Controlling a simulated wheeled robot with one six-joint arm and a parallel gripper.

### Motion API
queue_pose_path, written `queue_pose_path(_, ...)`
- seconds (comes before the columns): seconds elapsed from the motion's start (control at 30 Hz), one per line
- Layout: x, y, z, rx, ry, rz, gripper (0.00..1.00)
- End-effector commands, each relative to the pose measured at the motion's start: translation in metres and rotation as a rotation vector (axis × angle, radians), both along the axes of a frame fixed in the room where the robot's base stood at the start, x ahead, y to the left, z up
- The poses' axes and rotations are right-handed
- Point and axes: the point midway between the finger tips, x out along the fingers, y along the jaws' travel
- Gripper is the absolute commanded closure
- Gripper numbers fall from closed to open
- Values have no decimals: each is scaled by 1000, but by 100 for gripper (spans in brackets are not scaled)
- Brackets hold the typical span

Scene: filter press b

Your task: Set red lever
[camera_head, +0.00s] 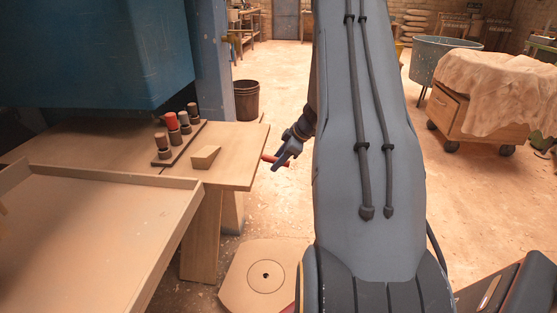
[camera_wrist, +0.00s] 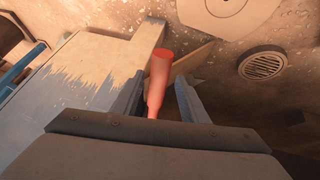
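The red lever (camera_wrist: 158,78) shows in the wrist view as a tapered red handle between the two fingers of my gripper (camera_wrist: 161,80). The fingers are apart, with a narrow gap on each side of the lever; I cannot tell whether either touches it. In the head view a short red end of the lever (camera_head: 268,158) sticks out at the bench's right edge. My gripper (camera_head: 282,157) is around it there, and part of the lever is hidden behind the fingers.
A wooden bench (camera_head: 240,150) carries a row of knobs, one red-topped (camera_head: 171,121), and a small wooden block (camera_head: 205,156). A tray (camera_head: 90,235) is in front. A dark bucket (camera_head: 247,100) stands behind. A floor plate (camera_head: 262,287) lies below. Open floor extends behind my gripper.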

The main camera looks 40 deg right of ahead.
Motion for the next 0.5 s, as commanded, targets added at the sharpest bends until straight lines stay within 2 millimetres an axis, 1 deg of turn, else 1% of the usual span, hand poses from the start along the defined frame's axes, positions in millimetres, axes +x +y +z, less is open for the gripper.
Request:
queue_pose_path(0.13, 0, -1, 2, -2, -2, 0, 60)
queue_pose_path(0.23, -3, -3, 8, -2, -2, -1, 60)
queue_pose_path(0.5, -24, -13, 44, -3, -3, -1, 60)
